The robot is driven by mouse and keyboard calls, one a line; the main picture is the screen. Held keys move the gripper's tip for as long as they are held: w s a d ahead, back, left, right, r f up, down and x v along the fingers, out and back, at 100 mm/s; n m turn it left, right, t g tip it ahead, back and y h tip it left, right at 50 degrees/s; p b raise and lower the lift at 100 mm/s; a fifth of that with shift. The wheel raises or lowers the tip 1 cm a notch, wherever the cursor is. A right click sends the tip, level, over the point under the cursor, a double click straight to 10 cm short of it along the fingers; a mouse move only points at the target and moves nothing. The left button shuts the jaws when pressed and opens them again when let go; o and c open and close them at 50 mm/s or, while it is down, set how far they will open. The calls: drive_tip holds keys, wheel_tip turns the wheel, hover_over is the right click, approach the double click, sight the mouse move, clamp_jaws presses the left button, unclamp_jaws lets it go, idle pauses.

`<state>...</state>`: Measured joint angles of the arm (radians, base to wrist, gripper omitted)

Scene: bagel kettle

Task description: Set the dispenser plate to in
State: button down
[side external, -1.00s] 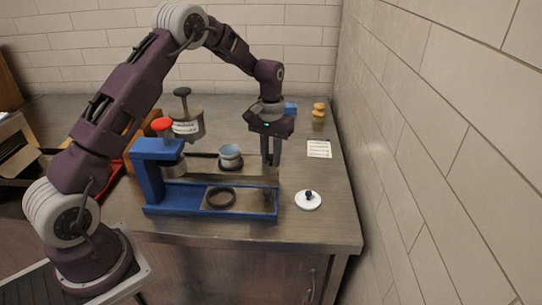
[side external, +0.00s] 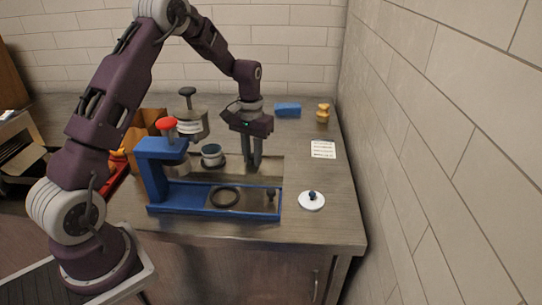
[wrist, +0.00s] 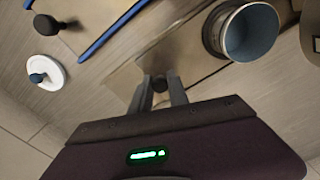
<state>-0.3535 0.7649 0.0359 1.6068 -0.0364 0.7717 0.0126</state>
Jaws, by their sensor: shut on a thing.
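The dispenser is a blue frame (side external: 205,210) with a red knob (side external: 163,125) on top of its left post. A flat brownish plate (wrist: 190,60) lies along its far side. My gripper (side external: 252,164) points down at the right part of the plate. In the wrist view its fingers (wrist: 159,90) are closed on a small dark knob (wrist: 159,82) that looks to be the plate's. A grey cup with a blue inside (side external: 211,154) stands at the plate, left of my gripper; it also shows in the wrist view (wrist: 246,32). The knob's base is hidden.
A dark ring (side external: 224,197) lies inside the frame, with a dark knob (side external: 271,194) near its right end. A white lid (side external: 312,201) lies to the right. A grey pot (side external: 191,122), blue block (side external: 287,110), yellow piece (side external: 323,114) and white card (side external: 323,149) stand farther back.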

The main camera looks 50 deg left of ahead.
sight(237, 163)
drive_tip(key=s+a, duration=0.3)
drive_tip(key=shift+s+a, duration=0.15)
drive_tip(key=shift+a, duration=0.05)
drive_tip(key=c, duration=1.3)
unclamp_jaws()
drive_tip(key=shift+r, duration=0.15)
drive_tip(key=s+d+r+m+t, duration=0.1)
drive_tip(key=d+r, duration=0.2)
drive_tip(key=r, duration=0.4)
drive_tip(key=s+d+r, duration=0.2)
drive_tip(key=d+r, duration=0.1)
drive_tip(key=r, duration=0.4)
drive_tip(key=s+d+r+m+t, duration=0.2)
drive_tip(key=s+d+r, duration=0.5)
drive_tip(key=s+d, duration=0.1)
drive_tip(key=s+d+t, duration=0.1)
drive_tip(key=s+d, duration=0.1)
drive_tip(key=s, duration=0.2)
drive_tip(key=s+d+m, duration=0.1)
drive_tip(key=s+d, duration=0.1)
drive_tip(key=s, duration=0.3)
drive_tip(key=s+d+t, duration=0.1)
drive_tip(key=s+d, duration=0.1)
drive_tip(key=s, duration=0.3)
drive_tip(key=shift+f+m+t, duration=0.3)
